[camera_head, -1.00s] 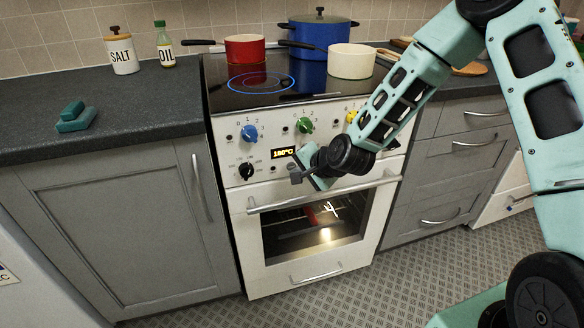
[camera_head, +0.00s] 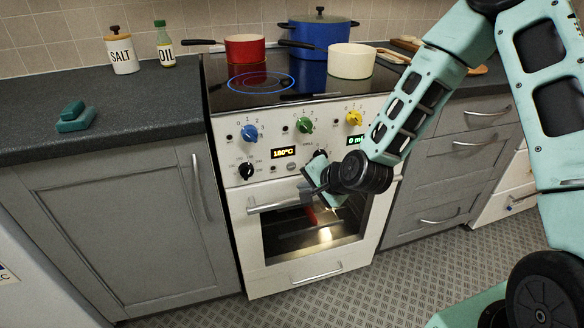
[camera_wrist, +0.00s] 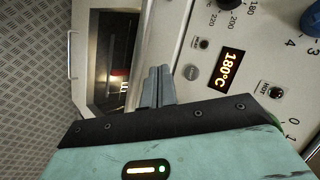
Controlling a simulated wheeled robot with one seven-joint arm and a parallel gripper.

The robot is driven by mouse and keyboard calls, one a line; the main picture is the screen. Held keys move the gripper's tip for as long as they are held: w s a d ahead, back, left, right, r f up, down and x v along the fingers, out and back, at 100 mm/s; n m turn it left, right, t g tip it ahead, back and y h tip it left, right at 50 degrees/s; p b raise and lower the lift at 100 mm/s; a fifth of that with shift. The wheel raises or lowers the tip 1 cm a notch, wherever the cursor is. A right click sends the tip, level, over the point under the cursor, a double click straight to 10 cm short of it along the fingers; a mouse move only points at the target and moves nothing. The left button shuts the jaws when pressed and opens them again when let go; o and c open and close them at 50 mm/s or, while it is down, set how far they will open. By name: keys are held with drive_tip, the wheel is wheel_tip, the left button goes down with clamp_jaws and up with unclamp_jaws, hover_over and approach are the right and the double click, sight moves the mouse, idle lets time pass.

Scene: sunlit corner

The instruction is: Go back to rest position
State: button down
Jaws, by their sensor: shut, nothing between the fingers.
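My gripper (camera_head: 310,190) is in front of the white oven (camera_head: 255,265), near the level of the oven door handle (camera_head: 275,204). In the wrist view its two grey fingers (camera_wrist: 158,88) are together with nothing between them. I cannot tell from the head view whether the fingers touch the oven front. The oven display (camera_head: 284,152) reads 180°C, and it also shows in the wrist view (camera_wrist: 230,69). The oven door is shut and the inside is lit.
A red saucepan (camera_head: 245,48), a blue pot (camera_head: 321,38) and a white saucepan (camera_head: 351,62) stand on the hob. Grey cabinets flank the oven. The floor (camera_head: 390,278) in front is clear.

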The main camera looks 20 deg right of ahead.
idle(0.3)
drive_tip(key=s+a+r+n+g, duration=0.3)
drive_tip(key=s+a+n, duration=0.2)
drive_tip(key=s+a, duration=0.1)
drive_tip(key=s+r+n+g+h, duration=0.1)
drive_tip(key=s+r+n+g, duration=0.2)
drive_tip(key=s, duration=0.5)
drive_tip(key=s+a+r+n+g+h, duration=0.1)
drive_tip(key=s+r+n, duration=0.3)
drive_tip(key=s+n, duration=0.3)
drive_tip(key=s+r+n+g+h, duration=0.1)
drive_tip(key=s+r+n+g, duration=0.15)
drive_tip(key=s, duration=0.55)
wheel_tip(320, 180, up, 16)
drive_tip(key=s+n+p, duration=0.1)
drive_tip(key=p, duration=1.4)
drive_tip(key=shift+s+r, duration=0.15)
drive_tip(key=shift+r, duration=0.05)
drive_tip(key=shift+t, duration=0.25)
